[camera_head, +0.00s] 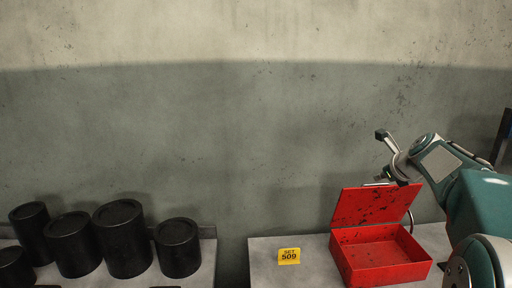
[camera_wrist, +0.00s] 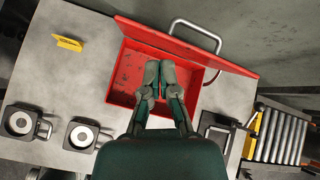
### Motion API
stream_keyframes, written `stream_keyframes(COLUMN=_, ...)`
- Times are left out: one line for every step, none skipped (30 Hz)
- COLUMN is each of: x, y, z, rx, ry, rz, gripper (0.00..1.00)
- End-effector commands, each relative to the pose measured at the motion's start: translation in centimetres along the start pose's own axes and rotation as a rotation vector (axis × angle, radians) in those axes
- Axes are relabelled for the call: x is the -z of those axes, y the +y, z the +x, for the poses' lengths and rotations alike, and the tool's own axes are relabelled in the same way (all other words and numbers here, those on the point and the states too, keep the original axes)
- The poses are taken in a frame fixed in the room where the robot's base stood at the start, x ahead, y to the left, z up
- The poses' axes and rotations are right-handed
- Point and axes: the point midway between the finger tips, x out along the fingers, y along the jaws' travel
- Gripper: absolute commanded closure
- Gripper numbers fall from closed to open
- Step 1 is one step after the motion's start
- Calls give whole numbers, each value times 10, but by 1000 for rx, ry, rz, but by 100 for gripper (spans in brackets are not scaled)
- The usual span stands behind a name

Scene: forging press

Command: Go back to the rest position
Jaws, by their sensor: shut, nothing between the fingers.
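My gripper (camera_wrist: 158,82) shows in the wrist view with its two fingers together and nothing between them. It is in front of an open red metal box (camera_wrist: 118,97), whose bare inside shows around the fingers. In the head view my arm comes in from the right, and its end is up by the raised lid of the red box (camera_head: 385,273). The fingertips are too small there to make out. The box's lid (camera_head: 371,204) stands open towards the wall.
A yellow sign reading 509 (camera_head: 289,256) stands on the grey table (camera_head: 262,270) left of the box. Several black cylinders (camera_head: 123,240) stand at the left. The wrist view shows two block-like parts with round centres (camera_wrist: 82,135) and a roller conveyor (camera_wrist: 281,134).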

Motion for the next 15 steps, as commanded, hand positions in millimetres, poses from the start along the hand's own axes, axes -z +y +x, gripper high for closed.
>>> stream_keyframes(x=-3, y=15, z=-9, rx=-13, ry=8, rz=-85, gripper=100)
stream_keyframes(x=-3, y=24, z=-13, rx=-21, ry=15, rz=-138, gripper=100)
stream_keyframes(x=-3, y=34, z=-20, rx=-32, ry=22, rz=-210, gripper=100)
stream_keyframes(x=-3, y=43, z=-24, rx=-41, ry=29, rz=-264, gripper=100)
stream_keyframes(x=-3, y=52, z=-29, rx=-51, ry=34, rz=-318, gripper=100)
stream_keyframes(x=-2, y=63, z=-35, rx=-63, ry=41, rz=-391, gripper=100)
stream_keyframes(x=-2, y=71, z=-40, rx=-71, ry=45, rz=-445, gripper=100)
stream_keyframes(x=0, y=80, z=-44, rx=-81, ry=49, rz=-500, gripper=100)
stream_keyframes(x=2, y=90, z=-51, rx=-93, ry=54, rz=-571, gripper=100)
stream_keyframes(x=3, y=98, z=-56, rx=-102, ry=58, rz=-626, gripper=100)
stream_keyframes(x=4, y=107, z=-60, rx=-111, ry=61, rz=-682, gripper=100)
stream_keyframes(x=7, y=118, z=-67, rx=-124, ry=64, rz=-753, gripper=100)
stream_keyframes(x=10, y=126, z=-71, rx=-135, ry=68, rz=-809, gripper=100)
stream_keyframes(x=12, y=135, z=-76, rx=-146, ry=69, rz=-864, gripper=100)
stream_keyframes(x=15, y=145, z=-82, rx=-159, ry=72, rz=-936, gripper=100)
